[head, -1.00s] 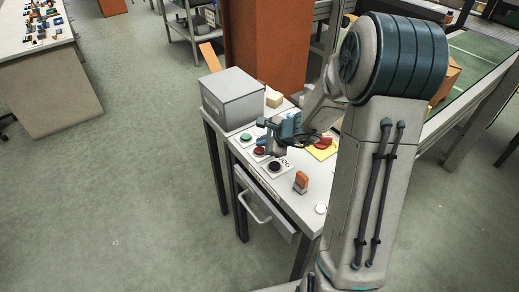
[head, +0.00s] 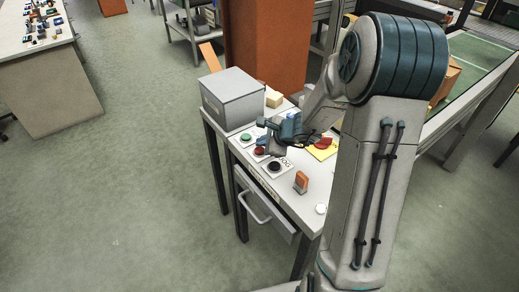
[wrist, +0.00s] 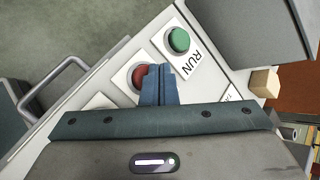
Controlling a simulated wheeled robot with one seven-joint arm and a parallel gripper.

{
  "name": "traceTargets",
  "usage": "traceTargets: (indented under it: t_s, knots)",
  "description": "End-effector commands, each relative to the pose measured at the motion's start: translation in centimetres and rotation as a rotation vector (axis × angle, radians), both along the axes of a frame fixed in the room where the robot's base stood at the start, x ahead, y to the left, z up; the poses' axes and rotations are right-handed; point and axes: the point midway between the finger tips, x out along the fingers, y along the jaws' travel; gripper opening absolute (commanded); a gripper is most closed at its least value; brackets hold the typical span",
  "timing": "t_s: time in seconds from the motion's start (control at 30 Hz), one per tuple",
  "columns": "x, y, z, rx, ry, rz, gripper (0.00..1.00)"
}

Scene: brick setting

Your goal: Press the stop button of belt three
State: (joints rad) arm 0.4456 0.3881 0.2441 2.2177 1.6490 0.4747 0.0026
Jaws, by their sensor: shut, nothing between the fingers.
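A red button (head: 259,151) on a white plate sits on the worktop between a green button (head: 246,137) and a black button (head: 275,166) labelled JOG. In the wrist view the green button (wrist: 179,40) has the label RUN, and the red button (wrist: 141,76) is partly covered by my fingers; its label is hidden. My gripper (wrist: 160,72) is shut and empty, with its fingertips over the right side of the red button in that view. In the head view my gripper (head: 268,146) is low beside the red button. I cannot tell whether it touches.
A grey box (head: 232,98) stands at the back left of the worktop (head: 311,196). An orange object (head: 301,182), a white disc (head: 321,208) and a yellow pad (head: 322,153) with a red item lie to the right. A drawer handle (head: 254,207) sticks out in front.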

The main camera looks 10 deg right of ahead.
Motion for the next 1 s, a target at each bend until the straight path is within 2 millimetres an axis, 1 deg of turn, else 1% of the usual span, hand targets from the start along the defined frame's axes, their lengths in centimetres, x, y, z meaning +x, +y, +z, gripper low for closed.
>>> traceTargets:
  t_s: [0.4,1.0]
  knots:
    - [0.0,0.0,-1.0,-0.001,0.0,0.001,0.0]
    - [0.0,0.0,-1.1,0.0,0.0,0.0,0.0]
